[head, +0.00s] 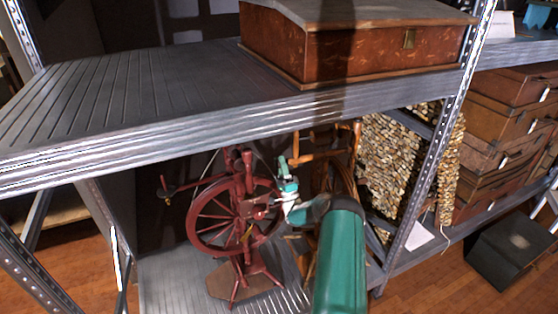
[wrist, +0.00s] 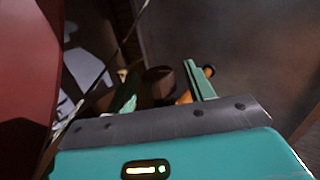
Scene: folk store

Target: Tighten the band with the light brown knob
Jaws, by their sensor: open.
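A dark red spinning wheel (head: 238,215) stands on the lower shelf in the head view. My gripper (head: 287,172) is at its upper right side, close to the upright parts; whether it touches them I cannot tell. In the wrist view my gripper (wrist: 160,84) is open, its two green fingers apart. A dark brown rounded part (wrist: 160,80) lies between the fingers. Thin cord-like lines run at the left; I cannot tell which is the band.
The upper metal shelf (head: 130,95) overhangs the wheel and carries a reddish-brown box (head: 370,52). A light wooden frame (head: 340,160) stands right behind my arm. A shelf post (head: 430,170) and stacked brown cases (head: 505,140) are further right.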

